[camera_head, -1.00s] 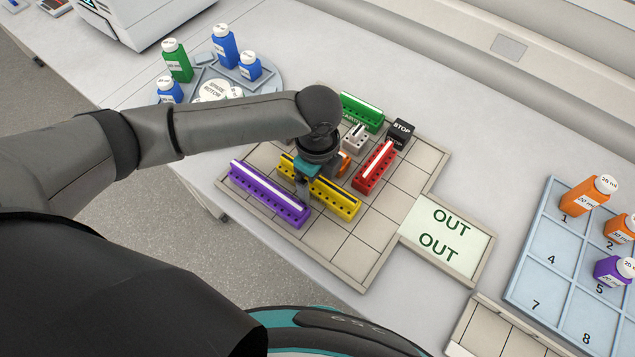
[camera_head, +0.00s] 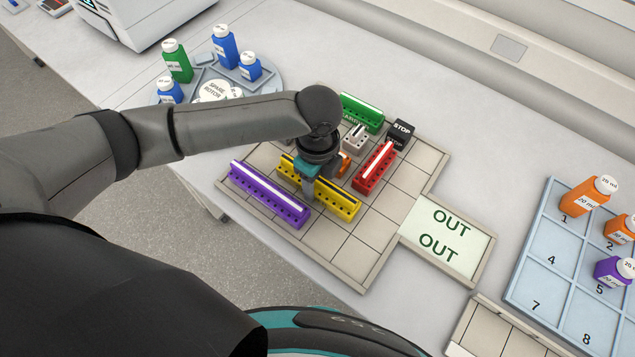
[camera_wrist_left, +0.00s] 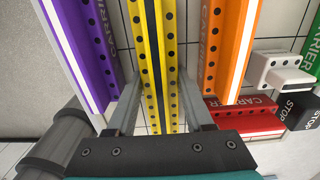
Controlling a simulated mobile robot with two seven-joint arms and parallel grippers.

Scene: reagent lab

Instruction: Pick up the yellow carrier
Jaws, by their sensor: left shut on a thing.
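The yellow carrier (camera_head: 335,197) is a long bar with a row of dark holes, on the tiled tray (camera_head: 345,272) between the purple carrier (camera_head: 268,193) and the orange carrier (camera_head: 344,162). My left gripper (camera_head: 308,188) is above it and shut on its middle. In the left wrist view the yellow carrier (camera_wrist_left: 153,60) runs between the two fingers of the left gripper (camera_wrist_left: 158,105). I cannot tell whether the carrier is lifted off the tray. Part of it is hidden by the gripper. My right gripper is not in view.
A red carrier (camera_head: 375,167), a green carrier (camera_head: 361,111), a small white block (camera_head: 354,138) and a black STOP block (camera_head: 400,134) stand close by. The tray's right part is clear toward the OUT plate (camera_head: 447,236). A numbered bottle rack (camera_head: 545,262) stands at the right.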

